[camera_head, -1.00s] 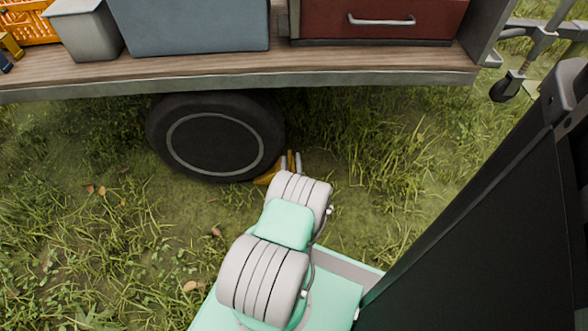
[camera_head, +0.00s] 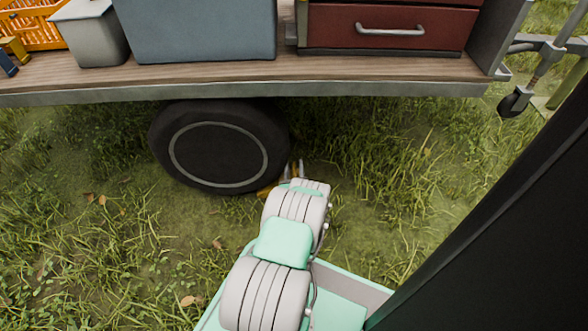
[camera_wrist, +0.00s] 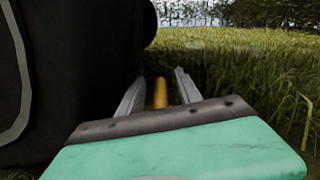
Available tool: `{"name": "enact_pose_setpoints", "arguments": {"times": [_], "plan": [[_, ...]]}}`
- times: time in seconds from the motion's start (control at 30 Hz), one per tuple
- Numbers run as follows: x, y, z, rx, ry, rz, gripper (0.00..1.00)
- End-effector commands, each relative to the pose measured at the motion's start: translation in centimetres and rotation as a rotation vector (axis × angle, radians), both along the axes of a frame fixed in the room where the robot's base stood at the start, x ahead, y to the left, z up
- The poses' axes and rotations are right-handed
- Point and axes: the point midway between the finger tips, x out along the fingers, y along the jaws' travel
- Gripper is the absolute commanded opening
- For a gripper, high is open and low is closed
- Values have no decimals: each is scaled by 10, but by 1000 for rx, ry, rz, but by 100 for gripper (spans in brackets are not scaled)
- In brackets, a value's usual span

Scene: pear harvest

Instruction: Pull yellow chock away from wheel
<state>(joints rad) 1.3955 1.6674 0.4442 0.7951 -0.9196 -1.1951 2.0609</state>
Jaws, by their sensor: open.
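The yellow chock (camera_head: 265,192) sits on the grass at the right foot of the trailer's black wheel (camera_head: 219,146). My arm hides most of it in the head view. In the wrist view a yellow upright part of the chock (camera_wrist: 160,93) stands between the two grey fingers of my gripper (camera_wrist: 158,92). The fingers are apart, with a gap on each side of the yellow part. The gripper (camera_head: 294,170) also shows just beyond my wrist in the head view. The wheel (camera_wrist: 70,70) fills the left of the wrist view, close to the left finger.
The trailer's wooden bed (camera_head: 200,76) overhangs the wheel. It carries a blue-grey box (camera_head: 197,28), a red drawer unit (camera_head: 390,29), a grey bin (camera_head: 95,38) and an orange crate (camera_head: 35,22). Open grass lies right of the wheel.

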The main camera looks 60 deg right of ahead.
Motion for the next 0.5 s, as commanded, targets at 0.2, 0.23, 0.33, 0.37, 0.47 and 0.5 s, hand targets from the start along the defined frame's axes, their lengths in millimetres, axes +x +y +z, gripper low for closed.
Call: {"name": "enact_pose_setpoints", "arguments": {"times": [0.2, 0.23, 0.33, 0.37, 0.47, 0.5], "plan": [[3, -8, 1, 0, -1, -1, 41], [3, -8, 1, 0, -1, -1, 41], [3, -7, 1, 0, -1, -1, 41], [3, -7, 1, 0, 0, -1, 41], [3, -7, 1, 0, 0, -1, 33], [3, -7, 1, 0, 0, -1, 30]]}}
